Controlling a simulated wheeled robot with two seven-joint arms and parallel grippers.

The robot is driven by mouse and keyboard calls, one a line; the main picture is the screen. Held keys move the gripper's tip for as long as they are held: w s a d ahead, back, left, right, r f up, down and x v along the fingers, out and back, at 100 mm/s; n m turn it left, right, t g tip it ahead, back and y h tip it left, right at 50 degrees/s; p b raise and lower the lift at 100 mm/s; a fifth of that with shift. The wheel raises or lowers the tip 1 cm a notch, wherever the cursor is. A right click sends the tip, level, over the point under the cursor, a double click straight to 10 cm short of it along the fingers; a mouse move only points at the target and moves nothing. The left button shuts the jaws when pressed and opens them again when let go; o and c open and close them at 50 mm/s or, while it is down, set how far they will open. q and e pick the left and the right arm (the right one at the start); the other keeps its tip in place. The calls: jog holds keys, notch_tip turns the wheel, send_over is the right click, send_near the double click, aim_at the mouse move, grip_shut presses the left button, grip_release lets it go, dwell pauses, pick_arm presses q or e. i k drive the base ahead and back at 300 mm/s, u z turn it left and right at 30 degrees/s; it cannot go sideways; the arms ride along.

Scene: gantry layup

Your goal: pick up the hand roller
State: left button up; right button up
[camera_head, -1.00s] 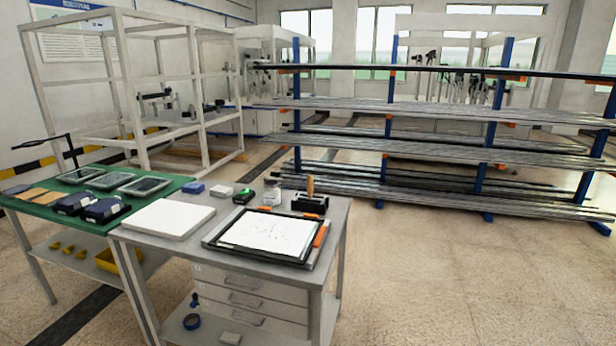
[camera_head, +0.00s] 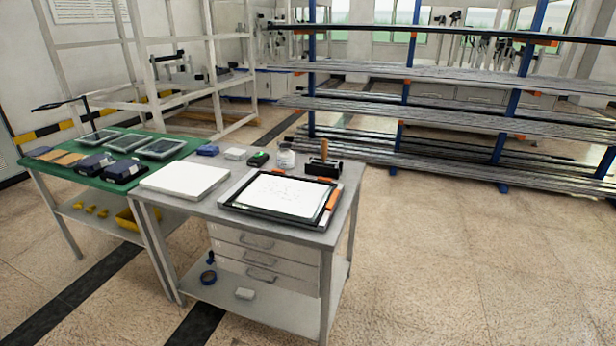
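The hand roller (camera_head: 323,166) stands at the back right corner of the grey workbench (camera_head: 193,206). It has a black roller body and a brown wooden handle that points up. It sits just behind the framed board with a white sheet (camera_head: 283,192). Nothing is holding it. Neither of my grippers shows in this view.
On the bench are a white slab (camera_head: 185,179), a clear jar (camera_head: 286,157), a green-and-black box (camera_head: 258,159) and an orange-handled tool (camera_head: 332,199). A green-topped table (camera_head: 62,171) adjoins on the left. A pipe rack (camera_head: 450,100) stands behind. The floor at right is clear.

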aim_at(325, 145)
jog(key=u, duration=0.4)
jog(key=i, duration=0.55)
jog(key=u, duration=0.5)
jog(key=i, duration=0.85)
jog(key=z, duration=0.2)
